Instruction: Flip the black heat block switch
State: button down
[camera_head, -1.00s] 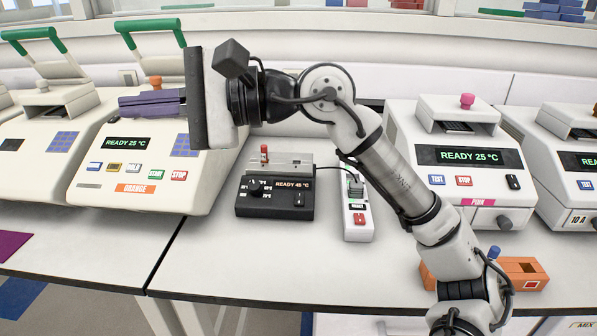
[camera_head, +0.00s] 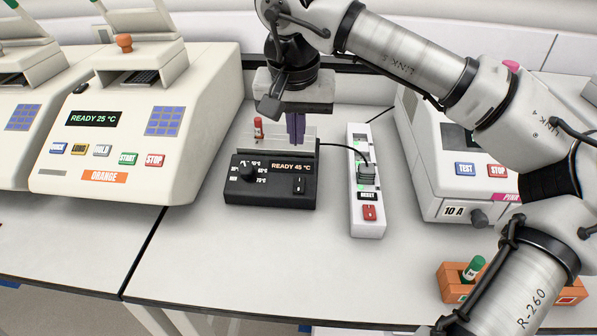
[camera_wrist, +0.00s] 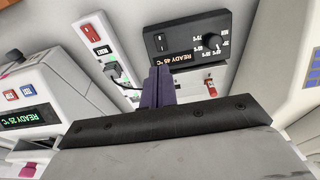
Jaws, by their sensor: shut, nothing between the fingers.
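The black heat block (camera_head: 268,196) stands on the bench, its display reading READY 45 °C. Its small black rocker switch (camera_head: 299,185) is on the right of the front panel, beside a round dial. In the wrist view the fingers (camera_wrist: 158,80) lie near the block's display edge; contact cannot be told.
A red-capped tube (camera_head: 258,129) stands upright at the block's rear left. A white power strip (camera_head: 367,205) with a plug and red switch lies right of the block. Thermal cyclers flank both sides. The bench front (camera_head: 220,260) is clear.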

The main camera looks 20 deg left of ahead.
aim_at(298, 189)
jog(key=shift+s, duration=0.15)
jog(key=p+x, duration=0.4)
jog(key=x, duration=1)
